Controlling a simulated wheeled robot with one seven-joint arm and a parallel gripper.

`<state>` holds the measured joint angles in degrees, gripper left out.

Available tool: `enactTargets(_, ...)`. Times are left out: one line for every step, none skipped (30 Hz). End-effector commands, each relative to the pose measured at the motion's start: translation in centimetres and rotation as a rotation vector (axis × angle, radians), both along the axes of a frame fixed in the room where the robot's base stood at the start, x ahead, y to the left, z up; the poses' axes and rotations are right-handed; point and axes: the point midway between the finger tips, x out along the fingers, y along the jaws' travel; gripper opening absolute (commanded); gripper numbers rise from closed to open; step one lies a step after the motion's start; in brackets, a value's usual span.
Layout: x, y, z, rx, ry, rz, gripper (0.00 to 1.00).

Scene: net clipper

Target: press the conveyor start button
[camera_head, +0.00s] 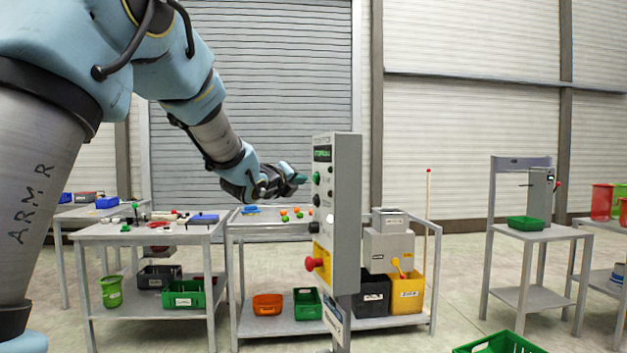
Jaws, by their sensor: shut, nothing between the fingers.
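A grey control box (346,215) stands upright on a post in the middle of the view, its button face turned left. A green button (316,178) is near the top of that face, below a small green display (322,154). Below it are a dark knob (316,200) and a red mushroom button (312,264) on a yellow plate. My gripper (299,179) is shut and empty, its tips pointing at the green button from the left at about its height. A small gap seems to show between them; I cannot tell the depth exactly.
A grey cart (270,232) with small coloured parts on top and bins below stands behind the box. A workbench (150,233) with tools is at left. Another table (540,234) with a green tray is at right. A green crate (497,344) sits at the bottom right.

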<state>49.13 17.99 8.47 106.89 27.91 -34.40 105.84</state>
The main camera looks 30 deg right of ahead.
Motion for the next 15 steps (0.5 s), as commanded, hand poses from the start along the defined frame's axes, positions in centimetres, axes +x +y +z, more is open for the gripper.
enactTargets(-0.02,-0.03,-0.03,0.0,0.0,0.0,0.0)
enactTargets(-0.02,-0.07,-0.05,0.0,0.0,0.0,0.0)
enactTargets(-0.03,-0.12,-0.08,-0.001,0.0,-0.001,0.0)
enactTargets(-0.04,-0.19,-0.11,-0.001,0.0,-0.001,0.0)
enactTargets(-0.05,-0.25,-0.13,0.0,0.0,0.0,0.0)
enactTargets(-0.08,-0.36,-0.17,0.0,0.0,0.0,0.0)
enactTargets(-0.09,-0.44,-0.19,0.0,0.0,0.0,0.0)
enactTargets(-0.12,-0.53,-0.2,-0.001,0.0,-0.001,0.0)
enactTargets(-0.14,-0.63,-0.19,-0.001,0.0,-0.001,0.0)
enactTargets(-0.16,-0.71,-0.16,-0.001,0.0,-0.001,0.0)
enactTargets(-0.18,-0.77,-0.13,-0.001,0.0,-0.001,0.0)
enactTargets(-0.18,-0.81,-0.08,-0.001,0.0,-0.001,0.0)
enactTargets(-0.19,-0.83,-0.03,0.0,0.0,0.0,0.0)
enactTargets(-0.18,-0.84,0.01,0.0,0.0,0.0,0.0)
enactTargets(-0.18,-0.83,0.04,0.0,0.0,0.0,0.0)
